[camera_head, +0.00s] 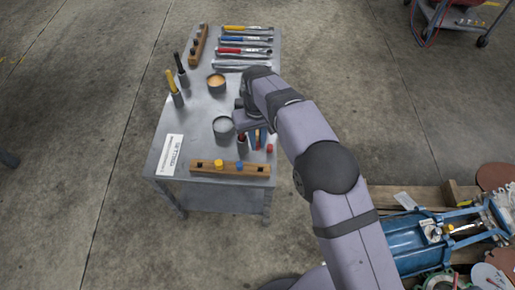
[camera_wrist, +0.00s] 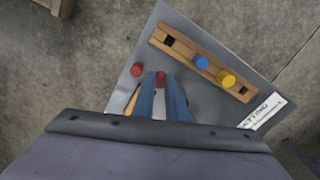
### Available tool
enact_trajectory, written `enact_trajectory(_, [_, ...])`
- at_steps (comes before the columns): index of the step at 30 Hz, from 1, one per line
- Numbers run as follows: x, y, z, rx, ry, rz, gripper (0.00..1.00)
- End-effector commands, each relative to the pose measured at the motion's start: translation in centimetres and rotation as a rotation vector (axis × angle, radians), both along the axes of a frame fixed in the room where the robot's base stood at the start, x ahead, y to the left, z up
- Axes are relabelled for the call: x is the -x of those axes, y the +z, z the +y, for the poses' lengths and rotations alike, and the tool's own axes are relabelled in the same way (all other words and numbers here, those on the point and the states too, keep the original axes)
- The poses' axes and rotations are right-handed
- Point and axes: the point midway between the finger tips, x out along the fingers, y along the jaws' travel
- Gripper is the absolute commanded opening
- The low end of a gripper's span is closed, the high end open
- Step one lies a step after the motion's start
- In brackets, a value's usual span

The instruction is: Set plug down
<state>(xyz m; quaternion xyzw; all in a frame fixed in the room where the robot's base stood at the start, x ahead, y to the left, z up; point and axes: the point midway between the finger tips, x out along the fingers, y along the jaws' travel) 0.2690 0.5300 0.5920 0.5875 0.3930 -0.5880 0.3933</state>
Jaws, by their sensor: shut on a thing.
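My gripper (camera_wrist: 160,80) shows in the wrist view as two blue fingers shut on a red plug (camera_wrist: 160,76), whose top shows between the fingertips. In the head view my gripper (camera_head: 250,143) is over the front right part of the grey table, behind the wooden block (camera_head: 205,168). The held plug is hard to make out there. A yellow plug (camera_head: 218,164) and a blue plug (camera_head: 239,166) stand in that block, which also shows in the wrist view (camera_wrist: 185,50) with an open hole near each end. Whether the held plug touches the table is unclear.
Another red plug (camera_head: 270,148) is on the table, right of my gripper. Two round cups (camera_head: 223,126) (camera_head: 216,84), upright handled tools (camera_head: 175,88), a second wooden block (camera_head: 198,45) and a row of tools (camera_head: 243,52) occupy the table. A white label (camera_head: 170,154) lies front left.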

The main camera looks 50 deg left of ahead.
Motion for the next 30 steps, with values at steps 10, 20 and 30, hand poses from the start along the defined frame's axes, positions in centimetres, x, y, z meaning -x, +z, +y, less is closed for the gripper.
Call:
enact_trajectory(10, [0.0,-1.4,-0.1,0.003,-0.001,0.001,0.0])
enact_trajectory(20, [0.0,-4.1,0.0,-0.001,-0.001,0.0,0.0])
enact_trajectory(30, [0.0,-4.3,0.0,0.0,-0.001,0.0,0.2])
